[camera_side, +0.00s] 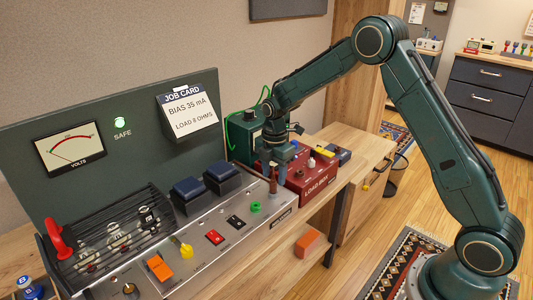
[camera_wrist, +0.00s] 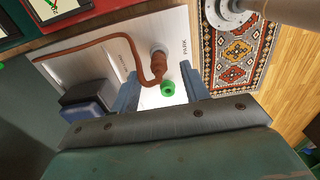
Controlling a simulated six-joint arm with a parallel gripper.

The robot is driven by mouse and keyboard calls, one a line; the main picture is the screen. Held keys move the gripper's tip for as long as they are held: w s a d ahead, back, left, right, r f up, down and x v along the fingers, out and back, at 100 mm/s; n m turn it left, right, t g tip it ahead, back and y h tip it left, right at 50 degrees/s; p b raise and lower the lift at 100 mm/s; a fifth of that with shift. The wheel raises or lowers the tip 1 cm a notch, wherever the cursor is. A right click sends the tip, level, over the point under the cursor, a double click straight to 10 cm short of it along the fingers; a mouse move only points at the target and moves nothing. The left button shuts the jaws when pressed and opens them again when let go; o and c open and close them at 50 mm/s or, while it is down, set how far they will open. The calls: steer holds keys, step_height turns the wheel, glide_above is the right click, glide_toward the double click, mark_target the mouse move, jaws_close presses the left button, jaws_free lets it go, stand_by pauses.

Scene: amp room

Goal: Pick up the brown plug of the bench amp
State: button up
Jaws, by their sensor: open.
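The brown plug (camera_wrist: 156,66) stands in a socket near the PARK label on the amp's pale metal top, its brown cord (camera_wrist: 95,42) curving off to the left in the wrist view. In the side view the brown plug (camera_side: 273,186) shows at the right end of the bench amp (camera_side: 215,228), just below my gripper (camera_side: 273,168). My gripper (camera_wrist: 160,80) is open in the wrist view, its two blue-grey fingers apart on either side of the plug's line. I cannot tell whether the fingers reach down around the plug.
A green ring-shaped part (camera_wrist: 167,88) lies close to the plug; it also shows in the side view (camera_side: 255,206). Dark blue blocks (camera_side: 222,178) rise to the left. A green box (camera_side: 243,135) stands behind.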

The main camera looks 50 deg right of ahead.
mark_target(274, 179)
steer(key=shift+f, duration=1.7)
jaws_close()
